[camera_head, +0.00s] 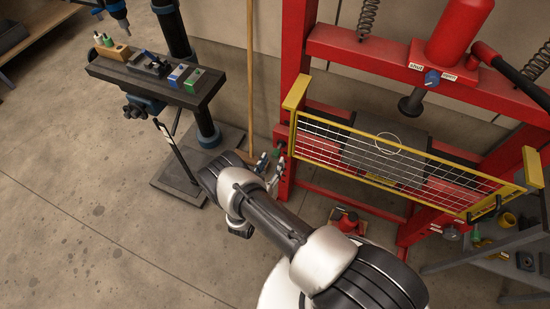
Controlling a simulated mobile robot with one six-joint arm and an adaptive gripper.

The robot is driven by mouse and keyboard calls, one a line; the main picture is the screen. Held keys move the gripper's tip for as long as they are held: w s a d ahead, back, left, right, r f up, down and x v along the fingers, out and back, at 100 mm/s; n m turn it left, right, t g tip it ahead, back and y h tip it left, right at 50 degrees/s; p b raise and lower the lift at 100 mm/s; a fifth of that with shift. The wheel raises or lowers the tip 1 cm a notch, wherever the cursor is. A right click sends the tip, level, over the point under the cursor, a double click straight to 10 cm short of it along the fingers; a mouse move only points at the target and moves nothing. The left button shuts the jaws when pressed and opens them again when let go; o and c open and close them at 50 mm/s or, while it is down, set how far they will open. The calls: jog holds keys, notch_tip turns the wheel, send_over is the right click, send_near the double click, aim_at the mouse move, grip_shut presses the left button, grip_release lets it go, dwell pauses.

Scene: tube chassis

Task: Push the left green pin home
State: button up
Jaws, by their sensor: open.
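The left green pin (277,153) shows as a small green end at the left upright of the red press (293,60), just below the left end of the yellow-framed guard (375,179). My gripper (269,168) is open and empty just below and to the left of the pin. It looks close to the pin, but I cannot tell whether they touch. How far the pin sticks out of the upright is too small to tell.
A drill press table (205,90) with small blocks stands at the left. A wooden pole (250,75) leans behind my gripper. A red jack (346,220) sits on the floor under the press. A grey shelf (500,262) stands at right.

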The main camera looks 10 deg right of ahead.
aim_at(275, 158)
jog(key=shift+x, duration=1.75)
jog(key=shift+c, duration=0.5)
grip_shut()
